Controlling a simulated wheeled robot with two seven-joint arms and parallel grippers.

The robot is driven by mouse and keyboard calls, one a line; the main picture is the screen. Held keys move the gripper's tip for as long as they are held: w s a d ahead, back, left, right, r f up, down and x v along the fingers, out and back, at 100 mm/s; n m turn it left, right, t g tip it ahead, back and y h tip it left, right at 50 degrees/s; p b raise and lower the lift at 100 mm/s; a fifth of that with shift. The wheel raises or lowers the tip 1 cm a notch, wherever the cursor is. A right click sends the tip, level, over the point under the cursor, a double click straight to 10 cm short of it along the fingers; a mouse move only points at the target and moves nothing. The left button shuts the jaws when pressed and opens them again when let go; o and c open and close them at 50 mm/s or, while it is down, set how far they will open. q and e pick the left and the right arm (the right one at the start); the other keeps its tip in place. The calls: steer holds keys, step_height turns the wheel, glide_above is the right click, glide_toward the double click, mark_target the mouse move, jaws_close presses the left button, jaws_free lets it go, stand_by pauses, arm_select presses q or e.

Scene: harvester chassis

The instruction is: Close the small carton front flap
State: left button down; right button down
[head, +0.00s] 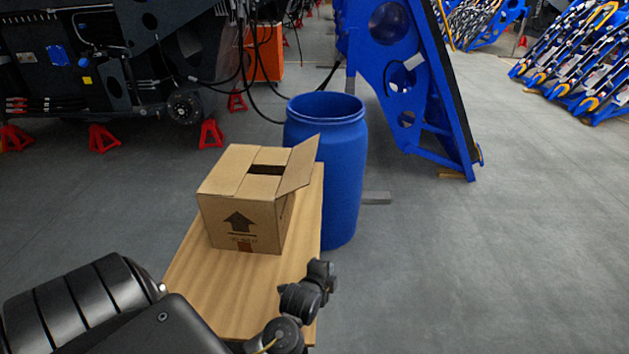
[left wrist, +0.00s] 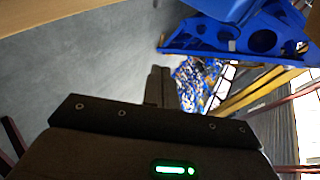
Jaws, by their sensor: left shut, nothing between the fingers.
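The small carton (head: 228,218) is a brown cardboard box with a dark up-arrow on its near side. Its left top flap (head: 228,170) lies about flat. The flap on its right side (head: 299,165) stands up, tilted outward to the right. A dark gap (head: 265,170) shows in the top between flat flap parts. I cannot tell for sure which flap is the front one. My right gripper is out of view.
The carton stands on a narrow wooden table (head: 200,285). A blue barrel (head: 343,165) stands close behind and to the right of it. A blue frame (head: 405,90) stands farther back. The grey floor at the right is clear.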

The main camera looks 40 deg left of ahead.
mark_target(300, 162)
arm_select(q)
steer(key=w+a+r+m+t+y, duration=0.2)
steer(key=w+a+r+m+y, duration=0.3)
steer(key=r, duration=0.3)
steer(key=w+a+r+m+t+y, duration=0.1)
steer(key=w+a+r+m+y, duration=0.3)
steer(key=a+r, duration=0.35)
steer(key=w+a+r+y+p, duration=0.1)
steer(key=w+a+r, duration=0.1)
steer(key=w+a, duration=0.3)
steer(key=shift+w+a+r+n+t+p, duration=0.25)
steer(key=shift+w+a+n+t+p, duration=0.1)
steer(key=shift+w, duration=0.65)
steer(key=shift+a, duration=0.1)
